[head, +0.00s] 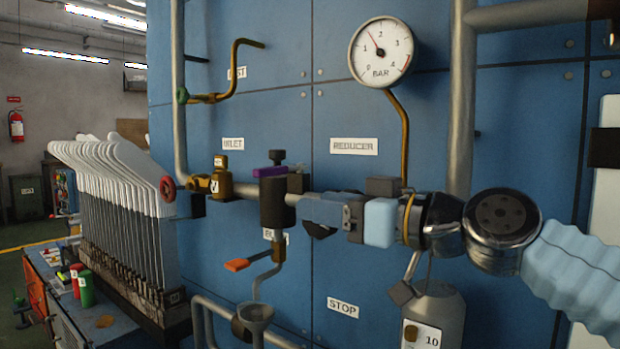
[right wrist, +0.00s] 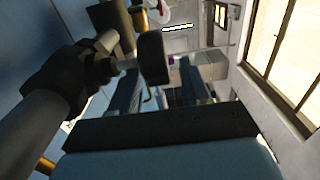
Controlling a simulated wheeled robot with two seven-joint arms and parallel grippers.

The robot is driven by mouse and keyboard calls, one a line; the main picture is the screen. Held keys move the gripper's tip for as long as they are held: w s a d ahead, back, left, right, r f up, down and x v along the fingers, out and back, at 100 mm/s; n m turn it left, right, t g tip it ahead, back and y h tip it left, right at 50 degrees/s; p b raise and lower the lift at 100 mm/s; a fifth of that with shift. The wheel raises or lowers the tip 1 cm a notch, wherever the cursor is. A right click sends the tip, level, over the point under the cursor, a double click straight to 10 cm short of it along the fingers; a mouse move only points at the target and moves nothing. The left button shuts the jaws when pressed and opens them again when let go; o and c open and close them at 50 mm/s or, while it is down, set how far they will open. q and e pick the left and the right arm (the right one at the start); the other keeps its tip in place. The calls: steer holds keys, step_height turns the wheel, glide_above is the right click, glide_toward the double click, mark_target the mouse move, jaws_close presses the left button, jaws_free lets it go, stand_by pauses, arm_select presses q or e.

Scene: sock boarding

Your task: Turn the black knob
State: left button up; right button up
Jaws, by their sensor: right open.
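The black knob (right wrist: 153,58) sits on a short stem off the pipe fitting, in the upper middle of the right wrist view. In the head view, a dark rounded part that looks like it (head: 318,231) shows below my finger, mostly hidden. My right gripper (head: 322,212) reaches in from the right in front of the pipe below the REDUCER label. Its blue fingers point left, open, at the knob, with one finger on each side in the wrist view. I cannot tell whether they touch it. My left gripper is out of view.
A pressure gauge (head: 380,52) hangs above on a brass tube. A grey bottle (head: 440,310) stands below my wrist. White sock boards (head: 110,165) stand left.

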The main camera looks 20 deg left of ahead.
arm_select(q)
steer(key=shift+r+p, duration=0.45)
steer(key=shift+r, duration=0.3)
arm_select(e)
steer(key=shift+x, duration=1.6)
steer(key=shift+c, duration=0.5)
jaws_close()
steer(key=shift+r+p, duration=0.1)
steer(key=shift+p, duration=0.2)
steer(key=h+p, duration=0.2)
steer(key=p, duration=0.3)
steer(key=g+h+p, duration=0.1)
steer(key=h+p, duration=0.1)
steer(key=p, duration=0.2)
steer(key=shift+a+p, duration=0.35)
steer(key=shift+p, duration=0.05)
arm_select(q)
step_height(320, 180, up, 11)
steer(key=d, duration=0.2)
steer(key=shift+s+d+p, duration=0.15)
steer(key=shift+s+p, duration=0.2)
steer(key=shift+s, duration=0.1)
arm_select(e)
steer(key=shift+w+f+g+h, duration=0.1)
steer(key=shift+f+g+h, duration=0.35)
steer(key=shift+h, duration=0.45)
steer(key=shift+f+g+h, duration=0.45)
steer(key=shift+h, duration=0.45)
